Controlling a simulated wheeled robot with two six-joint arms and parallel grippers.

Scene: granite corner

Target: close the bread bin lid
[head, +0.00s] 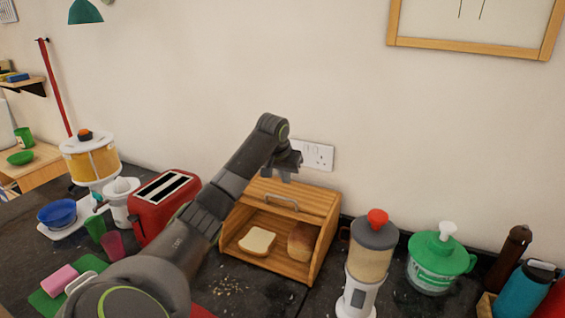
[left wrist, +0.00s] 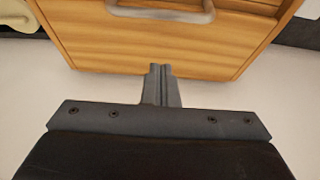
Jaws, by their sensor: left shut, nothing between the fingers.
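The wooden bread bin (head: 317,247) stands against the wall with its front open. A slice of bread (head: 257,241) and a brown loaf (head: 301,241) show inside. Its slatted lid (head: 305,196) is raised, with a grey metal handle (head: 282,202) on it. My left gripper (head: 286,176) is above the back of the bin, near the wall. In the left wrist view, my left gripper (left wrist: 161,72) is shut and empty, its tips by the edge of the wooden lid (left wrist: 165,50); I cannot tell if they touch. The handle (left wrist: 160,12) shows beyond. My right gripper is not in view.
A red toaster (head: 163,205) stands left of the bin, close to my left arm. A red-topped dispenser (head: 371,260) and a green-lidded tub (head: 433,262) stand to the right. A wall socket (head: 318,156) is behind. Crumbs (head: 230,285) lie on the dark counter.

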